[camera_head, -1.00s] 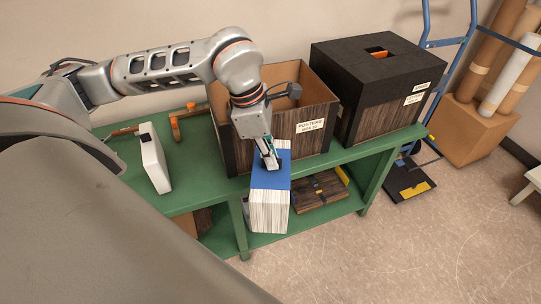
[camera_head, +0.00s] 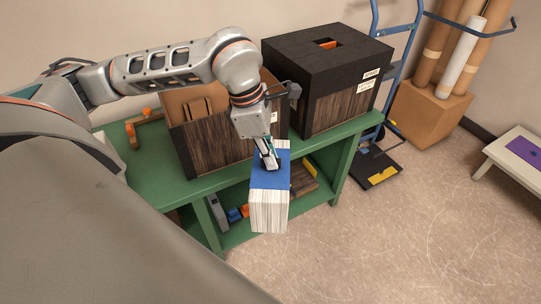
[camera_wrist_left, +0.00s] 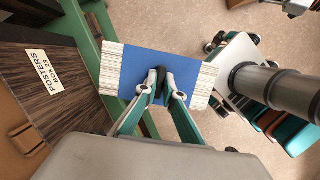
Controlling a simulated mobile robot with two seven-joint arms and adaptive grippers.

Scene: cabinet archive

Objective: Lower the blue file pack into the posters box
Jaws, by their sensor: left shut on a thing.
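The blue file pack (camera_head: 270,195) is a thick block of white pages with a blue band. My left gripper (camera_head: 268,160) is shut on its blue top; the left wrist view shows both fingers (camera_wrist_left: 161,82) closed together on the blue band (camera_wrist_left: 135,70). The pack hangs in front of the green bench, apart from the posters box. The posters box (camera_head: 205,145) is an open dark wood-grain box on the bench, behind and left of the pack. My arm hides part of its front; its label (camera_wrist_left: 42,70) reads POSTERS in the left wrist view. My right gripper is not in view.
A black-lidded box (camera_head: 335,95) stands right of the posters box on the green bench (camera_head: 345,150). Orange-ended items (camera_head: 140,125) lie at left. A blue hand truck (camera_head: 400,50) and a carton (camera_head: 432,110) stand at right. Floor in front is clear.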

